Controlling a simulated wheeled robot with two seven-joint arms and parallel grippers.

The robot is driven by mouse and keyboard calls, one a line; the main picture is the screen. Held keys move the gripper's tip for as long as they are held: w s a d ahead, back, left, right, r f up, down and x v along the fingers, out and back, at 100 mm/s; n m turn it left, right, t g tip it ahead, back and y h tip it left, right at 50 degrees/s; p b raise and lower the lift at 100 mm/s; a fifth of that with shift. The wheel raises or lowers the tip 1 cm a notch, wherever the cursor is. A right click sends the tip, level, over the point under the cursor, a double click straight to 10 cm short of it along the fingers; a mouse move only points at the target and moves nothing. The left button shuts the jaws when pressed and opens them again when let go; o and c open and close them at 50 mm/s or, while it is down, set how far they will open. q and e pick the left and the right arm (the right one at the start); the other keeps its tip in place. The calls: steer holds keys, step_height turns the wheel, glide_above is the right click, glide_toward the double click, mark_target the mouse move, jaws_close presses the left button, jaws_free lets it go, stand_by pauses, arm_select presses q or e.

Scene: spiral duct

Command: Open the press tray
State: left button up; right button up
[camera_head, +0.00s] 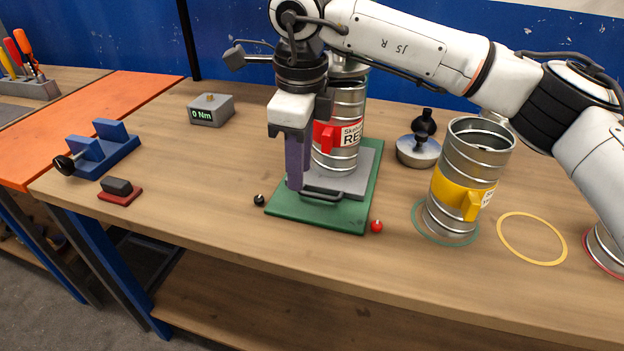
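The press has a green base plate (318,216) with a grey tray (352,184) on it. A dark bar handle (322,195) is at the tray's front edge. A silver duct can with a red band (340,136) stands upright on the tray, its top partly hidden by my arm. My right gripper (296,182) points down at the tray's front left, its purple fingers just left of the handle. The fingers overlap in this view, so I cannot tell whether they are open or touch the handle. My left gripper is not in view.
A yellow-banded can (465,180) stands right of the press, by an empty yellow ring (532,238). A black-knobbed metal piece (419,148) is behind. A red ball (377,226) and a black ball (259,200) flank the base. A blue vise (102,148) is left.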

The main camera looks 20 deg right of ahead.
mark_target(316, 194)
steer(key=shift+h, duration=0.5)
steer(key=w+d+f, duration=0.1)
steer(key=f, duration=0.1)
steer(key=w+d+f+p, duration=0.1)
steer(key=f, duration=0.2)
steer(key=w+d+f, duration=0.1)
steer(key=d+f, duration=0.1)
steer(key=f, duration=0.1)
jaws_close()
steer(key=shift+a, duration=0.1)
